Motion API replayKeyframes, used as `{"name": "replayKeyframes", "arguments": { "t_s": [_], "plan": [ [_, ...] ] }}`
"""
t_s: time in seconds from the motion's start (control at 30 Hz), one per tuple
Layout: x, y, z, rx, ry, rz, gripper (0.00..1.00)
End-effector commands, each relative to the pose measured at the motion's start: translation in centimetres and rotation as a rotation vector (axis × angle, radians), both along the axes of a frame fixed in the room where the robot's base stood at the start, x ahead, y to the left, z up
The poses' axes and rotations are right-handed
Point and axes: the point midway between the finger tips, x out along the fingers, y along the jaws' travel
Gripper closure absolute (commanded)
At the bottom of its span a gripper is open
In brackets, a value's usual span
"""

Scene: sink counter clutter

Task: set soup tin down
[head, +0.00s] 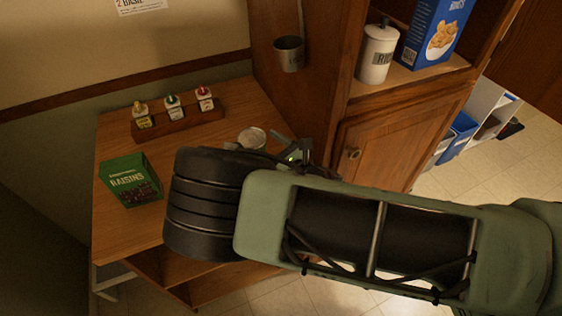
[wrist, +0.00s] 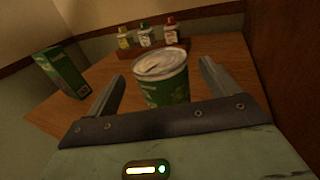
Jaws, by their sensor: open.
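The soup tin (wrist: 163,80) is a green can with a silver lid. In the wrist view it stands upright on the wooden counter, between the two fingers of my gripper (wrist: 162,88). The fingers are open, with a visible gap between the tin and each finger. In the head view only the tin's silver lid (head: 251,137) shows clearly, and my arm hides the rest of it. My gripper (head: 290,150) is mostly hidden behind my arm there.
A green raisins box (head: 131,181) stands at the counter's left. A wooden rack (head: 179,122) with several small bottles is at the back. The counter (head: 112,135) is bare between them. A cabinet (head: 375,145) with a white canister (head: 378,55) rises at right; a metal cup (head: 289,53) hangs there.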

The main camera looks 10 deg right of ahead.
Motion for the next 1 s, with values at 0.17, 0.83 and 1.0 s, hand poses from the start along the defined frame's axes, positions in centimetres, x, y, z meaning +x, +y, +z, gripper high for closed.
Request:
{"name": "replayKeyframes", "arguments": {
  "t_s": [0.17,0.83,1.0],
  "plan": [
    [-3.1,-2.5,-0.5,-0.005,0.001,-0.001,0.13],
    [-6.2,-4.9,0.0,0.001,-0.001,0.001,0.13],
    [-6.2,-4.9,0.0,0.001,-0.001,0.001,0.13]
  ]
}}
